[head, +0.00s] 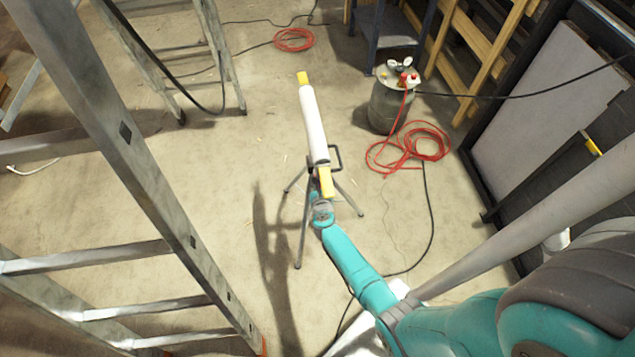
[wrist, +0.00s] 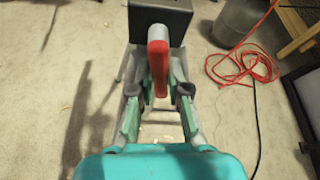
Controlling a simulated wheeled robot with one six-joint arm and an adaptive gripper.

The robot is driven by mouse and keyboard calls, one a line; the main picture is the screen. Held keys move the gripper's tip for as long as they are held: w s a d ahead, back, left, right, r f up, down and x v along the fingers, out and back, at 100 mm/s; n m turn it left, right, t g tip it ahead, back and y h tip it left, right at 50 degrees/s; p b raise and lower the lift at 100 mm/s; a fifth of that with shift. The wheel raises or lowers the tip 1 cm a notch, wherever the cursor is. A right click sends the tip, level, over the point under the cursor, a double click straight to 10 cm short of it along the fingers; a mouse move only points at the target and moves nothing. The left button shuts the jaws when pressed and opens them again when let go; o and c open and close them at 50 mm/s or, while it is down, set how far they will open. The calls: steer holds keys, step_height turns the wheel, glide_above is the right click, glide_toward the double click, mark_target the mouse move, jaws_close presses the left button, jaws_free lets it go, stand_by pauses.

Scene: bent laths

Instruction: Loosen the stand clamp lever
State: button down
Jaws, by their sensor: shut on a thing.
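The stand (head: 300,222) is a grey tripod on the concrete floor, carrying a long white tube (head: 313,125) with yellow ends. In the wrist view a dark block (wrist: 160,20) shows at the top of the picture. A red clamp lever (wrist: 158,65) comes down from it toward me. My gripper (wrist: 158,95) has its green-padded fingers on both sides of the lever and is shut on it. In the head view my gripper (head: 321,205) is at the stand below the near yellow end, and the lever is hidden there.
A metal ladder (head: 150,165) stands close on the left, another (head: 180,60) behind it. A grey tank (head: 390,105) with coiled red hose (head: 415,148) stands right of the stand. A black cable (head: 428,215) crosses the floor. Floor left of the stand is clear.

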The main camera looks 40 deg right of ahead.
steer(key=shift+s+d+r+n+g+h, duration=0.1)
steer(key=shift+s+d+r+n+h, duration=0.2)
steer(key=shift+n+h, duration=1.25)
steer(key=shift+s+d+r+n+g+h, duration=0.1)
steer(key=shift+d+r+n+h, duration=0.35)
steer(key=shift+n, duration=2)
steer(key=shift+s+d+r+n+g+h, duration=0.15)
steer(key=shift+r+n+h, duration=0.35)
steer(key=shift+n+h, duration=1.1)
steer(key=shift+r+n+y, duration=0.1)
steer(key=shift+n+y, duration=0.3)
steer(key=shift+n, duration=0.1)
steer(key=c, duration=1.1)
jaws_free()
steer(key=shift+a, duration=0.1)
